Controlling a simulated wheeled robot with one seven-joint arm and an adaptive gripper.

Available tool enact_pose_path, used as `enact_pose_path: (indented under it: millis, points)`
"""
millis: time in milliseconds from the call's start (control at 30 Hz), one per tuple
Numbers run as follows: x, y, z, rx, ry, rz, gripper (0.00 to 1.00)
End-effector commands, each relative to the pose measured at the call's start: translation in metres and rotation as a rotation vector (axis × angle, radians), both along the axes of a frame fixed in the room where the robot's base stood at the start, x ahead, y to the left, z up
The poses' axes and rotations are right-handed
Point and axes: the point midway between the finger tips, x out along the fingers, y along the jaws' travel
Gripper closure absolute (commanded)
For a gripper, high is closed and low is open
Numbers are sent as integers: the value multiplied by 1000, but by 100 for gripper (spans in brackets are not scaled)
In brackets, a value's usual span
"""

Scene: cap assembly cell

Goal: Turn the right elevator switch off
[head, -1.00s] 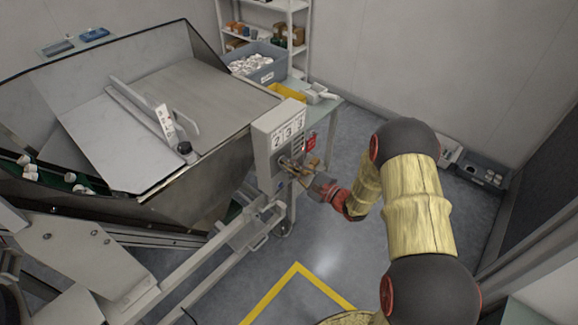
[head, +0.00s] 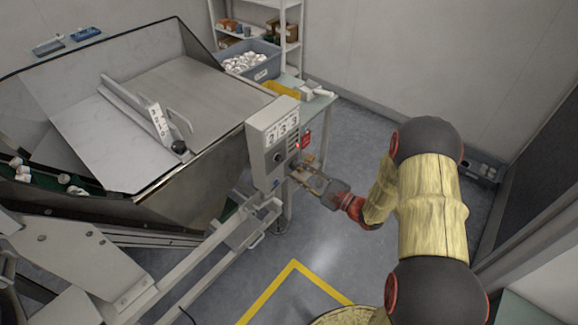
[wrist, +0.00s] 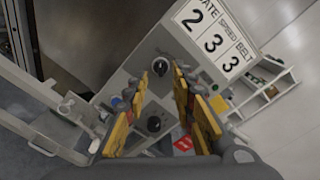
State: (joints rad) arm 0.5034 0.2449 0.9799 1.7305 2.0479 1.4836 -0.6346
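The grey control box (head: 262,142) stands at the hopper's right corner, with a 2-3-3 number panel (head: 282,127) at its top. In the wrist view one black knob (wrist: 160,67) sits below the number panel (wrist: 215,37). Another dark knob (wrist: 154,124) shows between my fingers. I cannot tell which one is the right elevator switch, or its setting. My gripper (head: 298,172) is at the lower front of the box. In the wrist view its yellow-padded fingers (wrist: 163,100) are apart, with nothing held between them. The fingers hide part of the box face.
The metal hopper (head: 175,85) is left of the box. A red tag (head: 306,140) hangs at the box's right side. A table with a yellow tray (head: 283,89) and a grey bin (head: 262,68) stand behind. The floor to the right is open.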

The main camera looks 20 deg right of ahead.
Motion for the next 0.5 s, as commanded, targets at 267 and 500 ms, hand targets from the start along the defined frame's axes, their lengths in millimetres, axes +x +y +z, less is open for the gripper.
enact_pose_path:
  millis: [267,500]
  points:
    - [-34,-24,0,1,1,-3,74]
    - [-41,-27,0,0,-1,1,74]
